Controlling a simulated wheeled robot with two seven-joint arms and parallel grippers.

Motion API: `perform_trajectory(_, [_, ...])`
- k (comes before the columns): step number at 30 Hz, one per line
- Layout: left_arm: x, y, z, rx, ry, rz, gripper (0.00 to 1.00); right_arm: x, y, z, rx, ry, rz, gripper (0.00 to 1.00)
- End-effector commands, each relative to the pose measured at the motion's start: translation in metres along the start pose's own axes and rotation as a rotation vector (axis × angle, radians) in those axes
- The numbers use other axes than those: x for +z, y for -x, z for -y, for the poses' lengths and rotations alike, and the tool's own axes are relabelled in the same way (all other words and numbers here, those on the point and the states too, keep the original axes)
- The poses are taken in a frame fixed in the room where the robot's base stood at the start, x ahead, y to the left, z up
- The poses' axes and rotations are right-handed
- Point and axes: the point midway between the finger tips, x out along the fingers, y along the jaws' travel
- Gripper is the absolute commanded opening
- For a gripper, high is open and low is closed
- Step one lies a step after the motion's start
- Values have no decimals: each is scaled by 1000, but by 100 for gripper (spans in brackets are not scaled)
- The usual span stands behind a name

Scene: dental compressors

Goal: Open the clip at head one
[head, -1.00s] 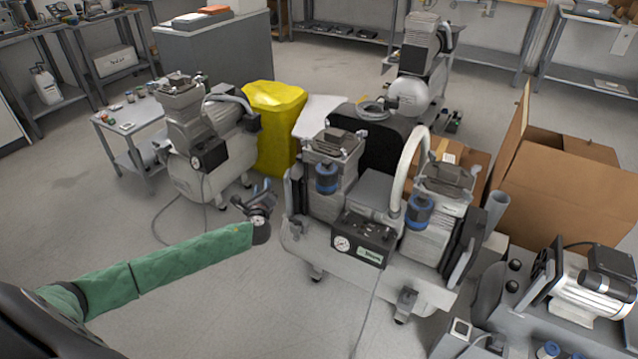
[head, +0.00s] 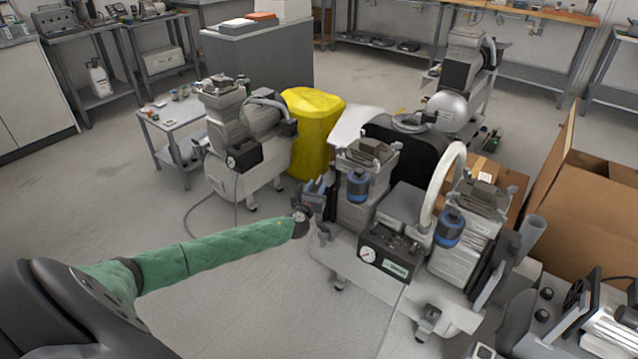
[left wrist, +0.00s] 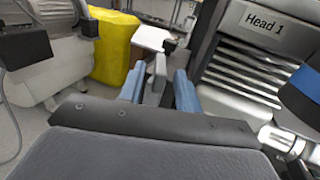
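The twin-head compressor (head: 395,258) stands at centre right in the head view. Its left head (head: 360,195) has a blue filter cup. In the left wrist view, a finned head (left wrist: 245,70) labelled "Head 1" is at the right. A grey clip lever with a dark knob (left wrist: 168,46) stands upright beside it. My left gripper (head: 316,192) is at the left side of this head. In the left wrist view, its blue fingers (left wrist: 160,88) are apart, with the lever between or just beyond them; contact is unclear. My right gripper is not in view.
An open cardboard box (head: 585,190) is at the right. A motor unit (head: 600,330) sits at the lower right. Floor left of the compressor is clear.

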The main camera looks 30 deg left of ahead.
Motion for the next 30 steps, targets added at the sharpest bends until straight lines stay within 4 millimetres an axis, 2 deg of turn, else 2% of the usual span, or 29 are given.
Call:
perform_trajectory(3, [0, -15, 0, 1, 0, 1, 34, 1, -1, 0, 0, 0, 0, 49])
perform_trajectory(7, [1, -26, 0, 1, 0, 1, 34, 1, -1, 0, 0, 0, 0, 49])
perform_trajectory(19, [0, -31, 0, 0, 0, -1, 34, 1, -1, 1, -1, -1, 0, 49])
perform_trajectory(20, [0, -31, 0, 0, 0, -1, 32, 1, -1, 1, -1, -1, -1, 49])
perform_trajectory(24, [0, -31, 0, 0, 0, 0, 4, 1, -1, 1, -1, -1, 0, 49])
perform_trajectory(25, [0, -31, 0, 0, 0, 0, 0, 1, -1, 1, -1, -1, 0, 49])
perform_trajectory(30, [0, -31, 0, 2, 1, 0, 0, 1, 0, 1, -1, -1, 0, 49])
